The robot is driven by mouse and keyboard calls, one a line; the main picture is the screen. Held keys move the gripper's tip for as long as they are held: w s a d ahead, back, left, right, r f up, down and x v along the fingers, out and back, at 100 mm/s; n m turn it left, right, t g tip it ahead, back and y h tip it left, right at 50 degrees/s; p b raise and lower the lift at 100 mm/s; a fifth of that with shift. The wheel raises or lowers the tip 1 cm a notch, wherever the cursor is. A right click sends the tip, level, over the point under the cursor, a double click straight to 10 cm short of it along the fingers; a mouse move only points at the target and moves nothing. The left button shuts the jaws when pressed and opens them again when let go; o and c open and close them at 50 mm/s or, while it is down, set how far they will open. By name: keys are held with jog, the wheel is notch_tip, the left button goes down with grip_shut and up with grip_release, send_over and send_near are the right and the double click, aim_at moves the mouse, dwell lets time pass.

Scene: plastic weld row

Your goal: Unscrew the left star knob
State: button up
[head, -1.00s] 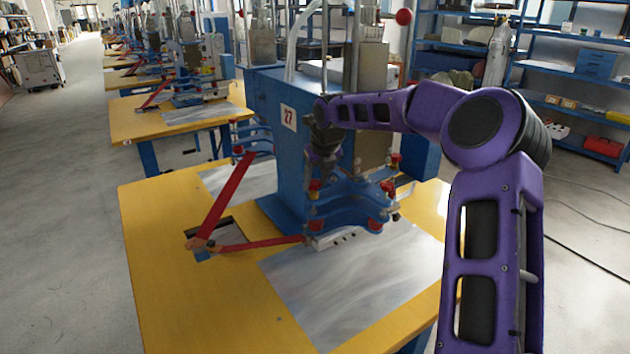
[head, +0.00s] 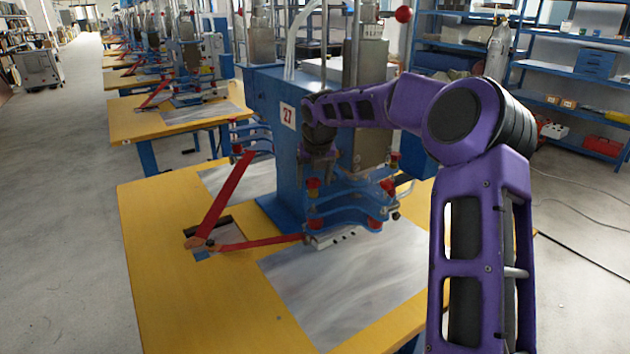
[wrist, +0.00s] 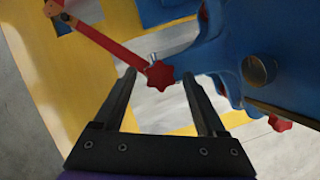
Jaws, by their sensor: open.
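A red star knob (wrist: 160,75) sits at the left end of a blue bracket in the wrist view, with a metal stud tip beside it. In the head view a red knob (head: 314,224) shows at the left front of the blue bracket (head: 345,213). My gripper (wrist: 159,84) is open and empty. In the wrist view the knob appears between its two fingertips, with no contact visible. In the head view my gripper (head: 318,154) is above the brackets, beside the blue machine body; its fingers are hard to make out.
A red lever arm (head: 262,243) runs from the yellow table (head: 165,265) to the bracket. Another red star knob (wrist: 280,123) is at right in the wrist view. The blue machine column (head: 290,175) stands close to my gripper. The table's front left is clear.

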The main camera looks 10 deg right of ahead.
jog(key=m, duration=0.1)
jog(key=m+h, duration=0.1)
jog(key=m, duration=0.1)
jog(key=m+h+p, duration=0.1)
jog(key=shift+w+a+r+m, duration=0.1)
jog(key=shift+a+r+m, duration=0.05)
jog(key=shift+a+m, duration=0.2)
jog(key=m+g+h, duration=0.1)
jog(key=m, duration=0.3)
jog(key=shift+w+a, duration=0.1)
jog(key=shift+w, duration=0.05)
jog(key=m+g, duration=0.1)
jog(key=m, duration=0.1)
jog(key=m+h, duration=0.1)
jog(key=m, duration=0.2)
jog(key=shift+w+a+f+g, duration=0.1)
jog(key=shift+f+g, duration=0.1)
jog(key=shift+g, duration=0.2)
jog(key=m+g, duration=0.1)
jog(key=m, duration=0.2)
jog(key=shift+h, duration=0.3)
